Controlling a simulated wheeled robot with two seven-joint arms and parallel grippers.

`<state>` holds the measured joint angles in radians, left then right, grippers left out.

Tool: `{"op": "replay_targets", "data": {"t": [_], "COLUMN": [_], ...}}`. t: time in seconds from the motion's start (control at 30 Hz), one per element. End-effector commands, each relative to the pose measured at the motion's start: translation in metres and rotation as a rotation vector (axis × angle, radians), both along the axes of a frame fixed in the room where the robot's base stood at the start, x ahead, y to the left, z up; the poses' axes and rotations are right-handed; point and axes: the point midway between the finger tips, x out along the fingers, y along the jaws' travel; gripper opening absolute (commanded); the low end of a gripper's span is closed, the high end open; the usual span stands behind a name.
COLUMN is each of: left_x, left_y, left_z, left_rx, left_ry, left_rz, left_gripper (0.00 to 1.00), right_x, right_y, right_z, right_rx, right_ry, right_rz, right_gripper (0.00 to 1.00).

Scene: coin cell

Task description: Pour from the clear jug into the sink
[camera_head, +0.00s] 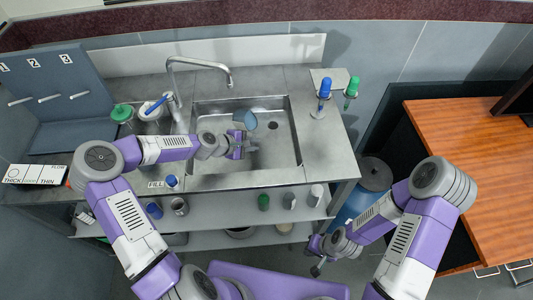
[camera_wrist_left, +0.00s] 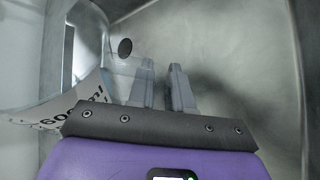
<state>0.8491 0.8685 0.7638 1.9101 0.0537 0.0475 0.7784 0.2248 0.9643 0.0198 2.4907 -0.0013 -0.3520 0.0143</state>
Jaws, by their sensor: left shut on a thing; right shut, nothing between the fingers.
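The clear jug is in my left gripper (camera_head: 245,143), over the sink (camera_head: 285,165). In the left wrist view the jug (camera_wrist_left: 78,100) is at the left, see-through, with a printed band reading about 600 ml, and it looks tilted. The left fingers (camera_wrist_left: 165,85) are close together on its edge or handle; I cannot tell which. In the head view a small pale blue shape (camera_head: 250,120) at the fingertips seems to be the jug; its contents are unclear. My right gripper (camera_head: 317,265) is shut and empty, low in front of the counter's right part.
The faucet (camera_head: 205,66) arches behind the sink. Blue-topped (camera_head: 324,90) and green-topped (camera_head: 351,92) items stand right of it. A green-lidded jar (camera_head: 123,115) stands at left. Several small containers sit on the shelf below. A wooden table (camera_head: 470,150) is at right.

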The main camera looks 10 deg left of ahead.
Motion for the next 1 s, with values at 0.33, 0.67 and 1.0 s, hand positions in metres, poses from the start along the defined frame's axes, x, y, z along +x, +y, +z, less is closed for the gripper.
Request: {"op": "replay_targets", "data": {"t": [0.33,0.67,1.0], "left_x": [0.002,0.004,0.006], "left_y": [0.002,0.004,0.006], "left_z": [0.001,-0.001,-0.004], "left_rx": [0.035,0.067,0.099], "left_ry": [-0.034,-0.065,-0.097], "left_rz": [-0.001,0.000,0.000], "left_gripper": [0.00,0.00,0.00], "right_x": [0.000,0.000,0.000], "right_y": [0.000,0.000,0.000], "right_z": [-0.004,-0.009,-0.015], "right_rx": [0.000,0.000,0.000], "right_ry": [0.000,0.000,0.000], "right_rz": [0.000,0.000,0.000], "right_gripper": [0.00,0.00,0.00]}}
